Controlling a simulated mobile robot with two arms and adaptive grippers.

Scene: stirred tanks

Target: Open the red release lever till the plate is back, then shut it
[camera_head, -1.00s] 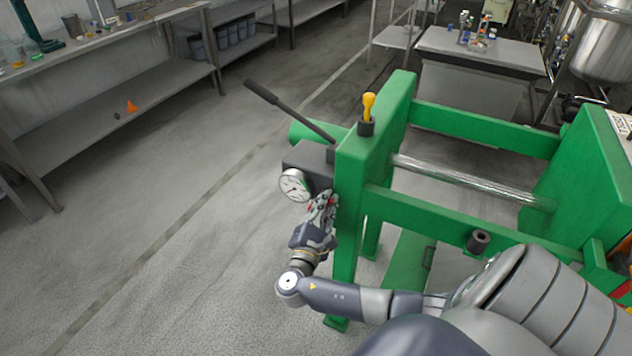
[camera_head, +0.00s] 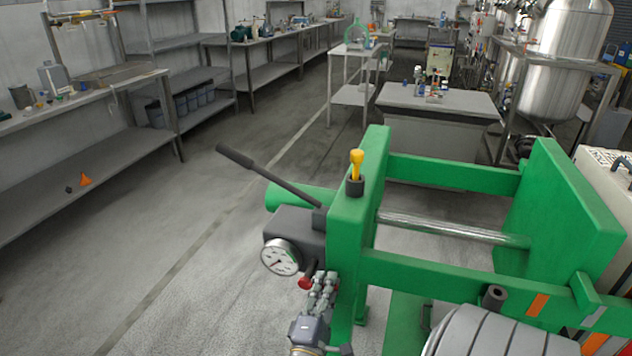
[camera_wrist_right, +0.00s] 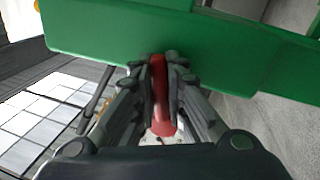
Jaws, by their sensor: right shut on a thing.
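The red release lever (camera_head: 305,283) sits below the gauge on the left end of the green press frame (camera_head: 358,205). In the right wrist view the red lever (camera_wrist_right: 160,95) runs between the two fingers of my right gripper (camera_wrist_right: 162,80), which is shut on it. In the head view this gripper (camera_head: 322,290) hides most of the lever. A bright steel rod (camera_head: 450,228) runs from the left upright to the green plate (camera_head: 570,210) at the right. My left gripper is not in view.
A round dial gauge (camera_head: 281,257) and a dark pump handle (camera_head: 270,175) stick out left of the frame. A yellow-topped knob (camera_head: 357,163) stands on top. A bench (camera_head: 440,100) stands behind. The floor to the left is clear.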

